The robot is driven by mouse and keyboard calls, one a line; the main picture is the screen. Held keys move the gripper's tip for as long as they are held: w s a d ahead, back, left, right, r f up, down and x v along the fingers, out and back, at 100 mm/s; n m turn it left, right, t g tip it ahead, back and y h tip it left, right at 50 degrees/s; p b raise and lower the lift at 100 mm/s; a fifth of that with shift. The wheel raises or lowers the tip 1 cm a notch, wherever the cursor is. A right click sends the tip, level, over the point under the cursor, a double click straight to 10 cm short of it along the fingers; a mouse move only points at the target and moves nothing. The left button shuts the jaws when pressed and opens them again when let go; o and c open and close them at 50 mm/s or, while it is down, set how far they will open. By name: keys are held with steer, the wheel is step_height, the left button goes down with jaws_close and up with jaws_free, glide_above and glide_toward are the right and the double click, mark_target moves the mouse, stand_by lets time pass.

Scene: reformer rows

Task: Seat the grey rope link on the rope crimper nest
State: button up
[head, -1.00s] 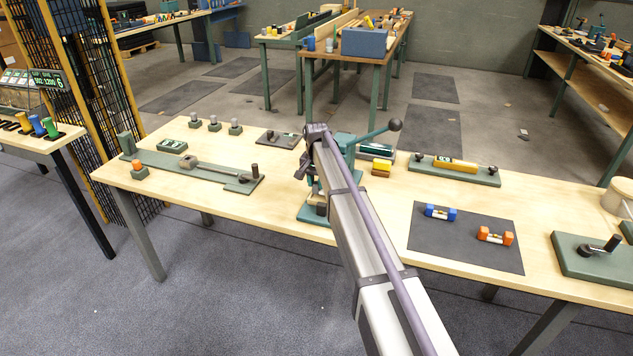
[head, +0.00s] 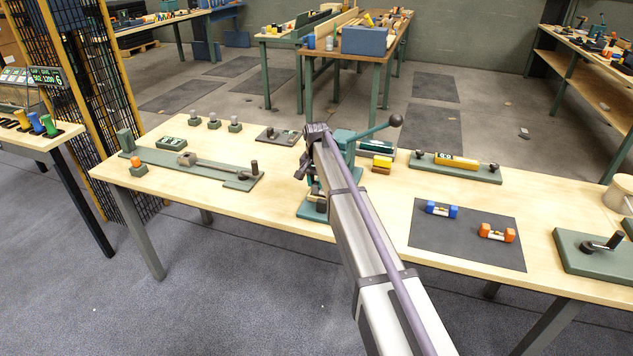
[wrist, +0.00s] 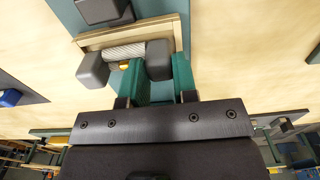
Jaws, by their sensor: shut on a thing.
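The grey rope link (wrist: 125,52) shows in the wrist view as a pale rope between two dark grey end blocks, with a small yellow spot under it. My gripper (wrist: 157,75) has green fingers on either side of the link's right end block and is shut on it. The link lies across or just above a cream-edged nest (wrist: 112,38) on the teal rope crimper; I cannot tell whether it touches. In the head view the crimper (head: 345,143) stands mid-table with its lever out to the right. My arm hides much of the crimper and the link there.
A dark mat (head: 465,250) to the right carries a blue-ended link (head: 441,209) and an orange-ended link (head: 497,233). A green fixture with a yellow bar (head: 455,163) stands behind the mat. A long green fixture (head: 190,165) lies to the left. A dark block (wrist: 103,10) is close above the link.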

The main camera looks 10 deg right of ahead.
steer(key=shift+f+b, duration=0.4)
steer(key=shift+f, duration=0.1)
steer(key=o, duration=1)
steer(key=shift+o, duration=0.2)
steer(key=shift+r, duration=0.15)
step_height(320, 180, up, 11)
steer(key=p, duration=1.1)
steer(key=shift+f, duration=0.2)
